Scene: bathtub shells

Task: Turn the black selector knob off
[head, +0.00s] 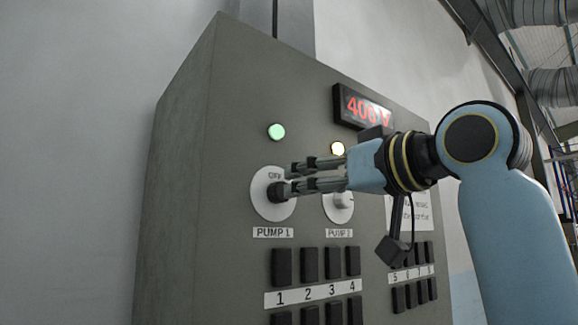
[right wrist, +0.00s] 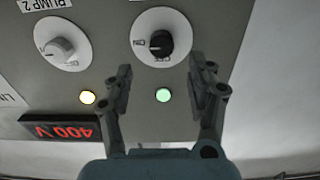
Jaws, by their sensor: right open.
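The black selector knob (head: 277,192) sits on a round white dial marked OFF at its top, above the PUMP 1 label. In the right wrist view the knob (right wrist: 161,43) shows upside down, with ON at the dial's left and OFF below. Its exact pointing direction is hard to tell. My right gripper (head: 287,179) is open in front of the dial, its fingers reaching in from the right. In the right wrist view the open fingers (right wrist: 161,74) spread to either side, with the knob just beyond their tips. No contact is clear. My left gripper is not in view.
A white knob (head: 341,206) is to the right, partly behind my gripper. A green lamp (head: 276,131), a yellow lamp (head: 338,148) and a red 400 V display (head: 362,107) are above. Black numbered switches (head: 282,267) line the lower panel. Free wall lies left of the cabinet.

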